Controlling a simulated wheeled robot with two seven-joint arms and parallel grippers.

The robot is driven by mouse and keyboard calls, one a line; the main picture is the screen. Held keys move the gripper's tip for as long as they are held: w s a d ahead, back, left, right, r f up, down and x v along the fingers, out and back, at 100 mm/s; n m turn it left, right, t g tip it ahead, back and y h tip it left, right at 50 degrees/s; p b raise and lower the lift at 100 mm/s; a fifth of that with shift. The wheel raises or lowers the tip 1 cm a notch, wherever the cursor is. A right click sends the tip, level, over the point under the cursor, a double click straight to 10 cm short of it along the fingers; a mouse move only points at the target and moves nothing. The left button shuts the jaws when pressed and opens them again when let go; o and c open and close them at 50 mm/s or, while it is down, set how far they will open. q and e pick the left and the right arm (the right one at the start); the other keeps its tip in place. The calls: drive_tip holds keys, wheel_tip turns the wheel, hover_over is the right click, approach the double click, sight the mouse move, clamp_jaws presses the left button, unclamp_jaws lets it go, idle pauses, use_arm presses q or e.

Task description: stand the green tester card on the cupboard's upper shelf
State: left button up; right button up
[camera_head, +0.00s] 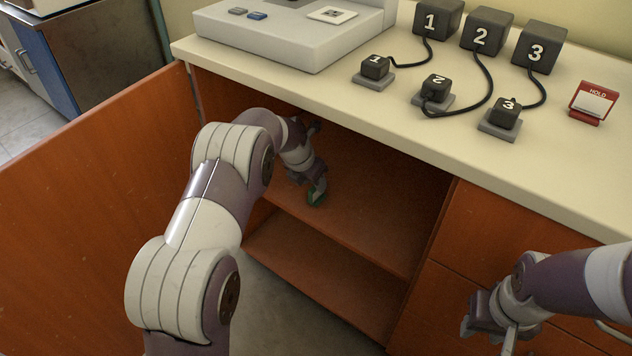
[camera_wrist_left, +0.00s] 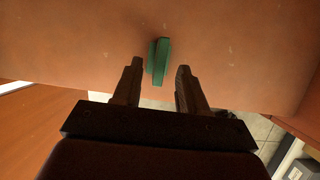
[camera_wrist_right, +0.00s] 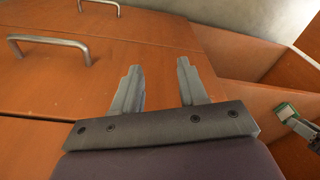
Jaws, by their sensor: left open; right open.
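The green tester card (camera_head: 316,198) is on the cupboard's upper shelf (camera_head: 370,215), small and partly hidden by my left gripper (camera_head: 317,183). In the left wrist view the card (camera_wrist_left: 162,62) appears as a narrow green block on the shelf surface, just beyond and between the fingertips of my left gripper (camera_wrist_left: 156,72). The fingers are apart, with a gap on each side of the card. My right gripper (camera_head: 490,330) is open and empty in front of the drawers. In the right wrist view the card (camera_wrist_right: 285,111) shows at the right edge beside my left gripper.
The open cupboard door (camera_head: 90,220) stands at the left. A lower shelf (camera_head: 330,285) lies beneath. On the counter (camera_head: 430,115) are a white device (camera_head: 290,35), several numbered black blocks with cables, and a red HOLD sign (camera_head: 593,103). Drawer handles (camera_wrist_right: 50,45) are near my right gripper.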

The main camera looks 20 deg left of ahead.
use_arm(q)
drive_tip(key=v, duration=0.3)
drive_tip(key=shift+p, duration=0.35)
drive_tip(key=s+d+r+m+g, duration=0.1)
drive_tip(key=s+r+m, duration=0.1)
drive_tip(key=s+m, duration=1.2)
drive_tip(key=s+d+r+m+g+y, duration=0.1)
drive_tip(key=s+r+m+g, duration=0.1)
drive_tip(key=s+m, duration=1.3)
drive_tip(key=m, duration=0.3)
drive_tip(key=shift+s+d+r+y, duration=0.15)
drive_tip(key=shift+s+d+y, duration=0.15)
drive_tip(key=shift+s+d, duration=0.1)
